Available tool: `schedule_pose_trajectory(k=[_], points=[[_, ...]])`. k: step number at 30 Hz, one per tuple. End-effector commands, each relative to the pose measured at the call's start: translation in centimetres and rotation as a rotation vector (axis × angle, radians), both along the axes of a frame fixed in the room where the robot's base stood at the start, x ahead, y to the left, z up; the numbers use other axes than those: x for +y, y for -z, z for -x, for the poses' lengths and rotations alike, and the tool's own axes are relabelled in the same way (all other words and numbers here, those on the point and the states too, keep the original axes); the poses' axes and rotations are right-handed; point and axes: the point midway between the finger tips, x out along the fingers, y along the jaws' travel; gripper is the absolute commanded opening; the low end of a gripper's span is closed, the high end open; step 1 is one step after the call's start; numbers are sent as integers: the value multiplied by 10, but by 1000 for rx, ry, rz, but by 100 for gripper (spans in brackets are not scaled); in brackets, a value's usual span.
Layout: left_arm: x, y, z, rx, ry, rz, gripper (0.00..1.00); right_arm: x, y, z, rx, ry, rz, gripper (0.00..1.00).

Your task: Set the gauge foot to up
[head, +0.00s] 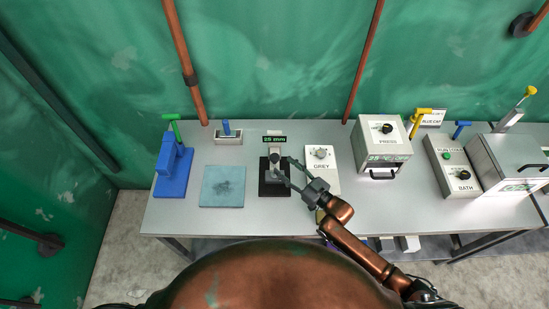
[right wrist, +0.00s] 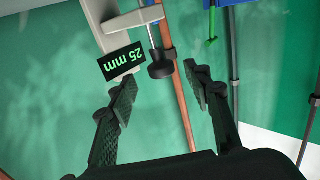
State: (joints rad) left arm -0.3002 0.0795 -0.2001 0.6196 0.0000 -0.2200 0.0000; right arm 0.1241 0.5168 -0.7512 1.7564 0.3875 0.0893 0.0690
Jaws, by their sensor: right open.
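The gauge (head: 275,153) stands on a black base (head: 267,189) at the middle of the table, with a green-lit display (head: 274,139) reading 25 mm. In the right wrist view its display (right wrist: 121,62) shows beside a thin rod ending in a black round foot or knob (right wrist: 160,69). My right gripper (head: 283,166) is open at the gauge's right side. In the right wrist view its fingertips (right wrist: 158,80) lie on either side of the black knob in the picture, with gaps showing; contact is not seen. My left gripper is not in view.
Left of the gauge are a blue-grey pad (head: 222,187) and a blue stand (head: 172,170) with a green handle. A GREY box (head: 321,180) sits close by my right gripper. The front-left tabletop is clear.

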Motion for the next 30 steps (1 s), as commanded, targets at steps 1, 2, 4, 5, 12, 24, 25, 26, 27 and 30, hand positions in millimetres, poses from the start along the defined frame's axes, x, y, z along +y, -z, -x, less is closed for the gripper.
schedule_pose_trajectory(k=[1, 2, 4, 5, 12, 24, 25, 26, 27, 30], points=[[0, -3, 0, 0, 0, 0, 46, 7, -4, -6, -2, -1, -2, 46], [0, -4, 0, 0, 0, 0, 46, 11, -3, -10, -1, -1, -1, 46], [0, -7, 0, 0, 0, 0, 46, 19, -4, -19, -2, 0, -1, 46], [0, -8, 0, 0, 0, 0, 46, 22, -4, -22, -2, 0, -1, 46], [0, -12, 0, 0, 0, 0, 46, 41, -2, -41, -1, 0, 1, 46], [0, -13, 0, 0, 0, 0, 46, 45, -1, -44, -1, 1, 1, 43], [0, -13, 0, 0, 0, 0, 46, 45, -1, -44, -1, 1, 1, 41], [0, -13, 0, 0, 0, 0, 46, 45, -1, -44, -1, 1, 1, 39], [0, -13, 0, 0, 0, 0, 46, 45, -1, -44, -1, 1, 1, 36], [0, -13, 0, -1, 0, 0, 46, 45, -1, -44, 0, 1, 1, 29]])
